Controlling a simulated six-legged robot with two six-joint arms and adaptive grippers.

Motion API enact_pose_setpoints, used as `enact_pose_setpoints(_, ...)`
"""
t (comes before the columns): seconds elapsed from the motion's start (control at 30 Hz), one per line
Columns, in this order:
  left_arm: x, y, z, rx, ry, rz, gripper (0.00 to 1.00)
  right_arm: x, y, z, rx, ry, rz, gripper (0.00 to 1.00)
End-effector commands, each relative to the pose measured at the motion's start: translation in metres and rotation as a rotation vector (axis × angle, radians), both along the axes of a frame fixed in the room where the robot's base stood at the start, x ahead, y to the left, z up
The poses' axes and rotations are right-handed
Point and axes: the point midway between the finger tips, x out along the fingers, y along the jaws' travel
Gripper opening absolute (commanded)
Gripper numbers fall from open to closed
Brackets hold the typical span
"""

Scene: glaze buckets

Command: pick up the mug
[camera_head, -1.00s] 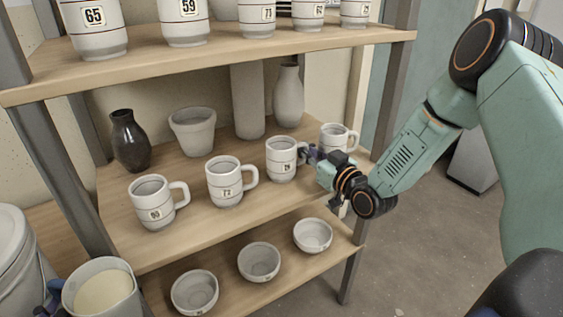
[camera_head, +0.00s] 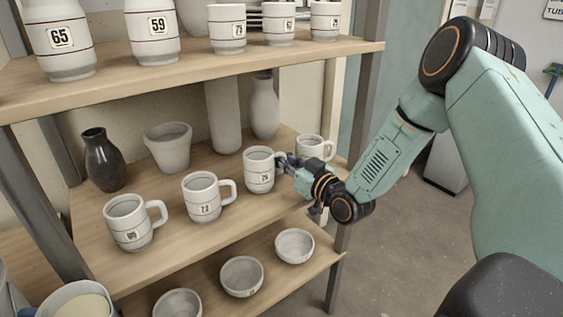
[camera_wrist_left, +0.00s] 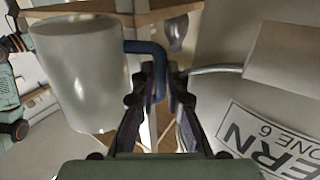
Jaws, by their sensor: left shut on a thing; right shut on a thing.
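A white mug (camera_head: 259,170) with dark bands and a number label is on the middle shelf (camera_head: 235,225), third from the left in a row of similar mugs. My right gripper (camera_head: 285,165) is shut on its handle side and hides the handle. I cannot tell whether the mug's base touches the shelf. In the left wrist view, my left gripper (camera_wrist_left: 160,88) is shut on the blue handle of a pale bucket (camera_wrist_left: 80,75). A bucket with cream-coloured contents (camera_head: 75,303) shows at the lower left of the head view, partly cut off.
Two mugs stand left of the gripped one, and another mug (camera_head: 316,148) is close behind my right gripper. A dark vase (camera_head: 104,162), a pot (camera_head: 168,150) and taller vases stand behind. The upper shelf (camera_head: 205,68) overhangs them. Bowls (camera_head: 242,276) sit below.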

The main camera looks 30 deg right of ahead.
Motion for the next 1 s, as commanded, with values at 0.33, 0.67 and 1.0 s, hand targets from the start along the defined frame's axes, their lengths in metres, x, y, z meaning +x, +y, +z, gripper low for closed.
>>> enact_pose_setpoints(0.33, 0.0, 0.0, 0.018, -0.003, -0.004, 0.0, 0.0, 0.0, 0.0, 0.032, 0.001, -0.004, 0.0, 0.0)
enact_pose_setpoints(0.67, 0.0, 0.0, 0.032, -0.003, -0.004, 0.0, 0.0, 0.0, 0.0, 0.061, 0.001, -0.004, 0.0, 0.0)
enact_pose_setpoints(1.0, 0.0, 0.0, 0.041, -0.003, -0.004, 0.0, 0.0, 0.0, 0.0, 0.083, 0.001, -0.005, -0.001, 0.0)
